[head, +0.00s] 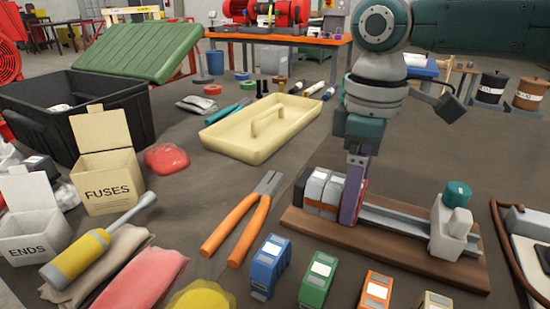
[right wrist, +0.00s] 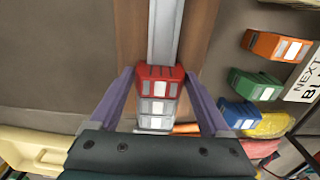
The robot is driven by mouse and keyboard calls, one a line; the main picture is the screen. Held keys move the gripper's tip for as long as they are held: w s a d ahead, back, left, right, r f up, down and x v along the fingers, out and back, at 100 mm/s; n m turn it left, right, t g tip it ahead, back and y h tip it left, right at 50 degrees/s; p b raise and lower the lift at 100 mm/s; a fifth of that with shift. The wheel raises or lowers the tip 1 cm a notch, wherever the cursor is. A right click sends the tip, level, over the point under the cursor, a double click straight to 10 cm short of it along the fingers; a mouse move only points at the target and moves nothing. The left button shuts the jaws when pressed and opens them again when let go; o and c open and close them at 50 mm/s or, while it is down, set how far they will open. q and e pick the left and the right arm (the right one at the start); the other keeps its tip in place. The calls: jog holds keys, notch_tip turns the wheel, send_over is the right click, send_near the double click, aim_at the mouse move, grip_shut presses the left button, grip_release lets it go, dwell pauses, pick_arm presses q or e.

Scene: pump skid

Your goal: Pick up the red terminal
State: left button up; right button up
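The red terminal (right wrist: 160,73) sits on the metal rail (right wrist: 165,30) at the end of a short row, against grey terminals (right wrist: 156,107). My right gripper (right wrist: 159,74) points down over the rail, with one purple finger on each side of the red terminal. The fingers look open, with a thin gap beside the terminal. In the head view a purple finger (head: 350,190) hides most of the red terminal, and the grey terminals (head: 322,187) stand just left of it. My left gripper is not in view.
Blue (head: 270,267), green (head: 317,279) and orange (head: 373,291) terminals stand in front of the wooden rail board (head: 300,226). A grey end piece with a teal top (head: 452,222) is on the rail's right. Orange-handled pliers (head: 243,217) lie left. A cream tray (head: 225,140) is behind.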

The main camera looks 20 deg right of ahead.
jog(key=c, duration=1)
